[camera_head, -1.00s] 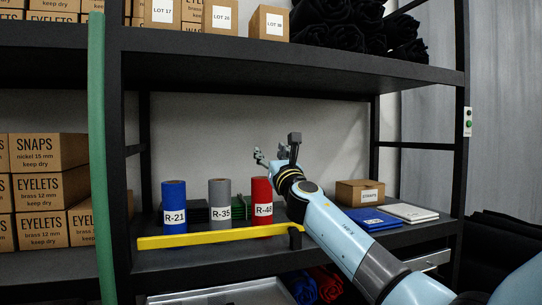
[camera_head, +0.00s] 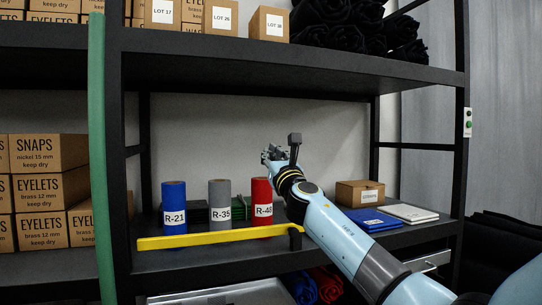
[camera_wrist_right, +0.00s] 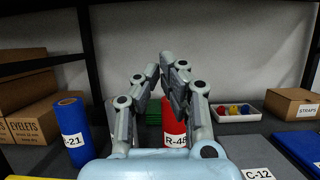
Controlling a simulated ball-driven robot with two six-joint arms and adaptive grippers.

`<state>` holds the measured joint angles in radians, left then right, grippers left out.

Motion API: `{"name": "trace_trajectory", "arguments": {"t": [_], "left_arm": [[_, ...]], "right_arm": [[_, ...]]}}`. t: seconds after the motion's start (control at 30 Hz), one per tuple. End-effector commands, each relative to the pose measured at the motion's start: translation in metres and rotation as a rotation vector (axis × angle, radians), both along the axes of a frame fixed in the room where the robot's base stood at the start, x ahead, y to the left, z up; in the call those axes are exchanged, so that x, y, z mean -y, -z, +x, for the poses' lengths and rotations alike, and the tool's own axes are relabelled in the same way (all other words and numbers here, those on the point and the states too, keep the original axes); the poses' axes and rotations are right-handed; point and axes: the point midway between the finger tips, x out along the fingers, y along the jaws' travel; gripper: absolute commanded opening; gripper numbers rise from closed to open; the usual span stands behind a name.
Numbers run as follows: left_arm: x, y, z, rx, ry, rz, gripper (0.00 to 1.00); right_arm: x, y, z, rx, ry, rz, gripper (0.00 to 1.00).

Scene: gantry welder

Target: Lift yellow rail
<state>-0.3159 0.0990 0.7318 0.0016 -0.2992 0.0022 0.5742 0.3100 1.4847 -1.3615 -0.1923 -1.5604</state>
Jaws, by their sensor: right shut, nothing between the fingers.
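The yellow rail (camera_head: 205,238) runs across the front of the middle shelf, low in front of the rolls, its right end at a dark post (camera_head: 295,238). Only a sliver of yellow shows at the bottom left of the right wrist view. My right gripper (camera_head: 273,154) is above and behind the rail, over the rolls, shut and empty, apart from the rail. In the right wrist view its fingers (camera_wrist_right: 160,72) stand in front of the red roll R-48 (camera_wrist_right: 172,118). My left gripper is not in view.
A blue roll R-21 (camera_head: 174,200) and a grey roll R-35 (camera_head: 220,195) stand behind the rail. A straps box (camera_head: 360,193), a blue folder (camera_head: 368,220) and a white pad (camera_head: 408,213) lie to the right. A green post (camera_head: 97,150) and shelf upright stand at left.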

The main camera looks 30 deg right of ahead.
Motion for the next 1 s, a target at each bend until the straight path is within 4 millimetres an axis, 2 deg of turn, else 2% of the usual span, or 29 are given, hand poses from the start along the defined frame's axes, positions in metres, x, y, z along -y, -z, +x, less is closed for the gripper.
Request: {"name": "trace_trajectory", "arguments": {"t": [0.03, 0.3, 0.37, 0.7, 0.83, 1.0], "left_arm": [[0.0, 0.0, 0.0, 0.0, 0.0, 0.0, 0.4], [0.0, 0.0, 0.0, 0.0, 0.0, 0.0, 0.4], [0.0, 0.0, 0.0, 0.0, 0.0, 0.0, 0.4], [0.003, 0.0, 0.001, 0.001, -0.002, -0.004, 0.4], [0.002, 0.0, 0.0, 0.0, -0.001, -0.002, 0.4], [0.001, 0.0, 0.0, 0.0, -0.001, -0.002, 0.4]], "right_arm": [[0.0, 0.0, 0.0, 0.0, 0.0, 0.0, 0.1], [0.0, 0.0, 0.0, 0.0, 0.0, 0.0, 0.45], [0.0, 0.0, 0.0, 0.0, 0.0, 0.0, 0.51], [-0.001, 0.003, -0.006, 0.0, -0.001, -0.001, 0.51], [-0.006, 0.012, -0.025, -0.001, -0.001, -0.001, 0.51], [-0.015, 0.028, -0.061, -0.003, -0.001, -0.001, 0.51]]}}
